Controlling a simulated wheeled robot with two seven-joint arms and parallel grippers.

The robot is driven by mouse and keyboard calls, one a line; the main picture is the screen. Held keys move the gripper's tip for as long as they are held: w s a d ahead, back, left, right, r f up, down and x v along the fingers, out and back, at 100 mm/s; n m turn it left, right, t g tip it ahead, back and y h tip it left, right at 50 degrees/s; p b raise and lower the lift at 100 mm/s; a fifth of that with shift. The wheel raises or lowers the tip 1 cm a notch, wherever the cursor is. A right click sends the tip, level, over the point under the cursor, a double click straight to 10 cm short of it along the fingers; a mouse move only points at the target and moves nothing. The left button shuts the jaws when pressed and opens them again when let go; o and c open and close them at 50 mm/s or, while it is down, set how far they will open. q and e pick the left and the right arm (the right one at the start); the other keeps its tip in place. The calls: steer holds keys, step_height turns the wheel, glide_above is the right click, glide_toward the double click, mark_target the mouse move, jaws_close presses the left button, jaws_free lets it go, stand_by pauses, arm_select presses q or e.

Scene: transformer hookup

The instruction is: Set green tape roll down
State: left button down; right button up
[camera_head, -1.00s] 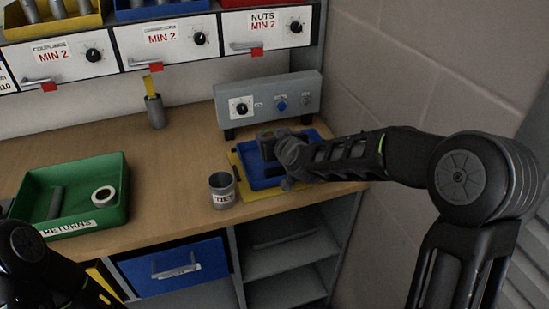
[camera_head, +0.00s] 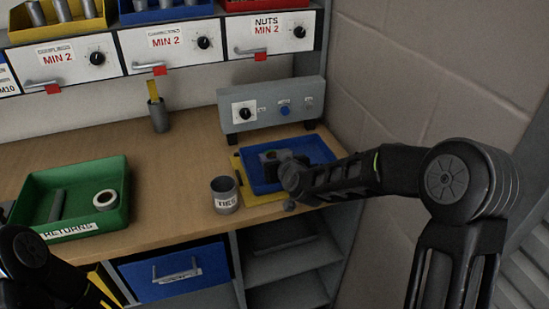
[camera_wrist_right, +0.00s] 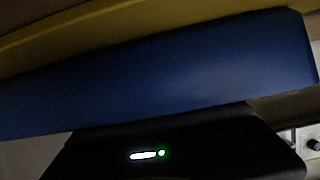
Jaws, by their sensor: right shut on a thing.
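My right gripper (camera_head: 272,160) is low over the blue tray (camera_head: 318,150) at the right of the bench, seen from behind its wrist. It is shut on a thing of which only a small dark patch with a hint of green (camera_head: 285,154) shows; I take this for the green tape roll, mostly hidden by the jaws. I cannot tell whether it touches the tray floor. The right wrist view shows the blue tray (camera_wrist_right: 170,70) close up and no roll. Part of my left arm shows at the lower left, its gripper out of view.
Bench between is clear.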

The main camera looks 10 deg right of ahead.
steer(key=shift+f, duration=0.1)
steer(key=o, duration=0.9)
steer(key=shift+f, duration=0.1)
steer(key=o, duration=0.5)
steer(key=shift+c, duration=0.2)
steer(key=shift+r, duration=0.2)
steer(key=v, duration=1.2)
steer(key=shift+f, duration=0.1)
